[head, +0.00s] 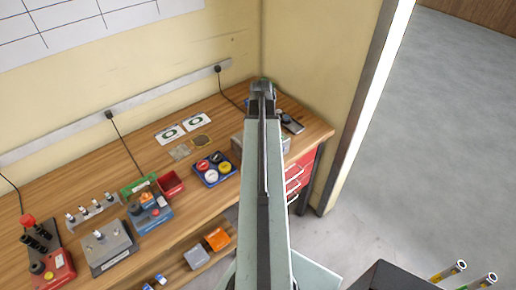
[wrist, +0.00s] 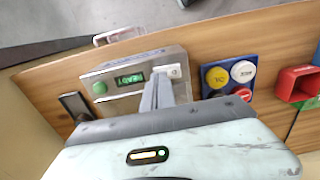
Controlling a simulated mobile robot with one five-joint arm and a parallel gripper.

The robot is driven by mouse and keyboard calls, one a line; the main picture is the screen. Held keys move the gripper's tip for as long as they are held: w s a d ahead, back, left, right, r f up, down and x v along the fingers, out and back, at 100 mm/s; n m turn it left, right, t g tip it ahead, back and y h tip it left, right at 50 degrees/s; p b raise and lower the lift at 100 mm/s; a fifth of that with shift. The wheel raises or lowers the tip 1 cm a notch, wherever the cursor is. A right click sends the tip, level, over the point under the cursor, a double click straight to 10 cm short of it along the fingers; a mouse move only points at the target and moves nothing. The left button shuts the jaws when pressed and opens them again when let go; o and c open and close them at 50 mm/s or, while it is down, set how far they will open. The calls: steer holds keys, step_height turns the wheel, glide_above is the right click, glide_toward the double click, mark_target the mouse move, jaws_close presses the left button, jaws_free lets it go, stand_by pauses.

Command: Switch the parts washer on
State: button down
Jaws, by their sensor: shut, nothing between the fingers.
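A grey metal box (wrist: 108,83) on the wooden bench carries a round green button, a small lit green display (wrist: 130,79) and a white switch plate (wrist: 169,71). I take it for the parts washer's control, but its lettering is too small to read. My gripper (wrist: 160,80) is shut and empty, its fingertips over the box beside the white switch plate. I cannot tell whether they touch it. The fingers partly hide the plate's near side. In the head view my arm covers most of the box; a side of it (head: 239,143) shows left of the arm.
A blue panel (head: 214,169) with several coloured round caps stands close beside the box. A dark phone-like item (head: 291,122) lies on its other side. A red bin (head: 171,184) and several devices fill the bench (head: 217,112) further left. A wall stands behind.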

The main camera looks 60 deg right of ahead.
step_height(320, 180, up, 5)
steer(key=p, duration=0.4)
steer(key=shift+r+p, duration=0.2)
steer(key=shift+p, duration=0.1)
